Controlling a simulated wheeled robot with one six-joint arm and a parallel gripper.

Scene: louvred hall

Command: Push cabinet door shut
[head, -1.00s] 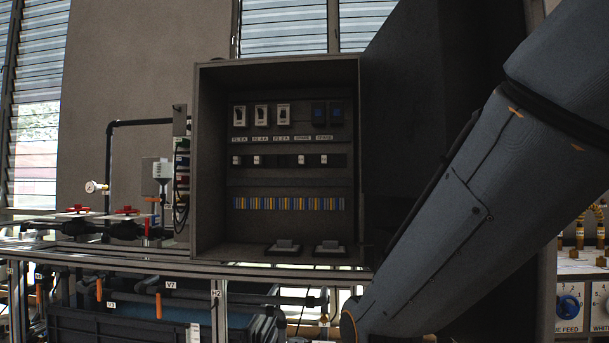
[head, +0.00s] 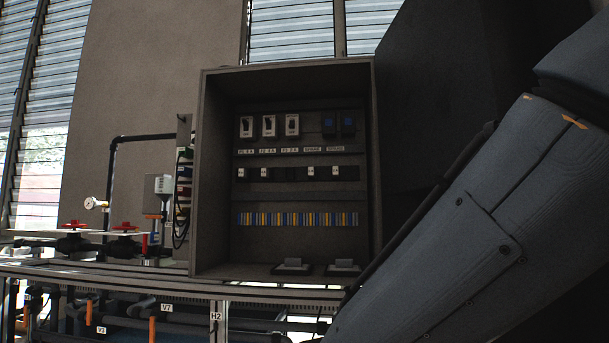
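The grey cabinet (head: 213,180) stands open on a bench frame in the head view. Its inside shows switches, labels and a row of blue and yellow terminals. The dark cabinet door (head: 430,95) is swung wide open at the right side of the cabinet. My blue-grey arm crosses in front of the door from the upper right to the bottom middle and hides its lower part. My gripper is out of the picture, so its contact with the door cannot be seen.
The bench rail (head: 130,279) runs below the cabinet. To the left are red-handled valves (head: 72,226), a pressure gauge (head: 93,203) and black piping (head: 112,160). Louvred windows (head: 294,30) are behind. Two small grey-topped pieces (head: 292,266) lie on the cabinet floor.

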